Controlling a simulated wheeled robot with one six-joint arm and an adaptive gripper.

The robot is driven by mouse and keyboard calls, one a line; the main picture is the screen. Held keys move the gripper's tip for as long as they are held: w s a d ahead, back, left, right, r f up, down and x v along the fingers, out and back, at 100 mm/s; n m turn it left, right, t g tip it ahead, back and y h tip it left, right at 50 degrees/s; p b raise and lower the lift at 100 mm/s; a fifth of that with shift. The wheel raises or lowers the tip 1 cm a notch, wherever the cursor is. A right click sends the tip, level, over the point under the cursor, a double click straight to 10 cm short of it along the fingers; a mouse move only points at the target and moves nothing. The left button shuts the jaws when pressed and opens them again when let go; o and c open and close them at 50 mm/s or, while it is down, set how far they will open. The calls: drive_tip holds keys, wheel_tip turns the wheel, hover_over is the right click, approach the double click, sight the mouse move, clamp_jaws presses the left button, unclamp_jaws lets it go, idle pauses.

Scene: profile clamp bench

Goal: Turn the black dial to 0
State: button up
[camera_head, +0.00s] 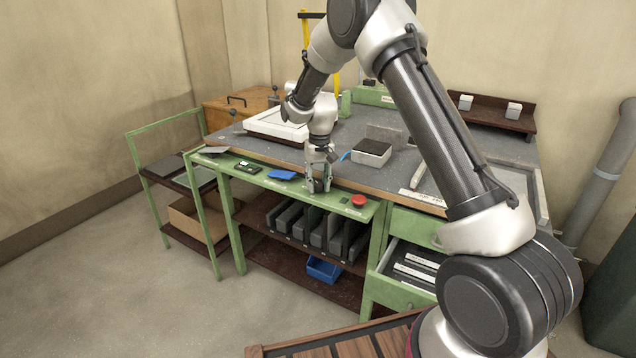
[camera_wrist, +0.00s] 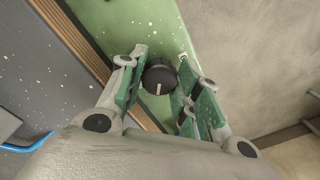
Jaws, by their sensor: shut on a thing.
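The black dial (camera_wrist: 159,76) sits on the green front panel (camera_wrist: 115,25) of the bench, with a white mark on its face. In the wrist view it lies between the green-padded fingers of my gripper (camera_wrist: 158,88), which is shut on it. In the head view my gripper (camera_head: 318,179) points down at the front panel and the dial (camera_head: 317,187) shows only as a dark bit between the fingers. Any scale or numbers around the dial cannot be read.
A red button (camera_head: 359,200) stands on the panel just right of my gripper, and a blue item (camera_head: 282,174) lies to its left. A box with a dark top (camera_head: 372,152) stands behind on the bench. An open drawer (camera_head: 410,268) sits below right.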

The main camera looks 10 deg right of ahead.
idle(0.4)
drive_tip(key=o, duration=1)
drive_tip(key=shift+o, duration=0.2)
